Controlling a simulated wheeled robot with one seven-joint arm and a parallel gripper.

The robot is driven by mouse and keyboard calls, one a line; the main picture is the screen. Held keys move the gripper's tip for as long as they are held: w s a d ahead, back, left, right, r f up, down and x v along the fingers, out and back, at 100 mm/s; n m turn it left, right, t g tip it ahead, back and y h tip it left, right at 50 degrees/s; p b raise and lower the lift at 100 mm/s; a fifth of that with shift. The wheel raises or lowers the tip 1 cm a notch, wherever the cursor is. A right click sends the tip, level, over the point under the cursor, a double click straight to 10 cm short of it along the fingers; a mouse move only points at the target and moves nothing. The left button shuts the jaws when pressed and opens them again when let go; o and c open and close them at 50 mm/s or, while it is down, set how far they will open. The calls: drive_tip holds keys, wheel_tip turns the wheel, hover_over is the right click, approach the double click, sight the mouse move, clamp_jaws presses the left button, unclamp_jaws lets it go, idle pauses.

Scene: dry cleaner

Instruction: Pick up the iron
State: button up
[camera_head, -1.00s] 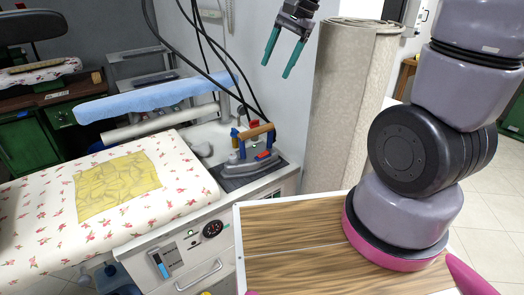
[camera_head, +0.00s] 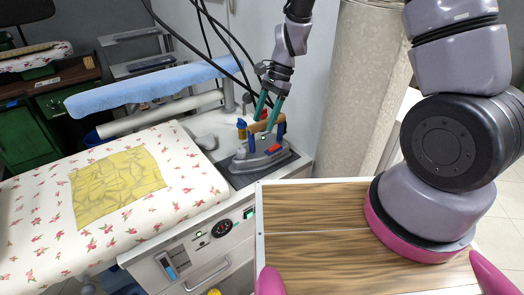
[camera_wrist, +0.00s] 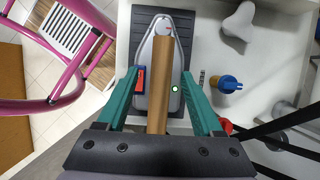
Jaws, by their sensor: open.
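The iron (camera_head: 258,157) stands on a dark rest pad (camera_head: 247,178) at the right end of the ironing station. It has a grey body and a wooden handle (camera_head: 265,126) on blue posts. My gripper (camera_head: 268,108) is open, with its teal fingers pointing down at the handle. In the wrist view, the fingers (camera_wrist: 158,80) lie on either side of the handle (camera_wrist: 161,85), with gaps between. The grey iron body (camera_wrist: 171,48) shows below, with a red part at its left. Whether a finger touches the handle I cannot tell.
Black cables (camera_head: 207,38) hang close behind my gripper. A floral ironing board (camera_head: 50,220) with a yellow cloth (camera_head: 115,186) lies left. A blue-covered sleeve board (camera_head: 150,88) is behind it. A rolled carpet (camera_head: 365,85) stands right. A blue-and-yellow fitting (camera_head: 241,128) is beside the iron.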

sight(259, 142)
drive_tip(key=shift+x, duration=2.75)
drive_tip(key=shift+a+r, duration=0.1)
drive_tip(key=shift+a, duration=0.05)
clamp_jaws()
drive_tip(key=shift+w+r, duration=0.1)
drive_tip(key=shift+w, duration=0.05)
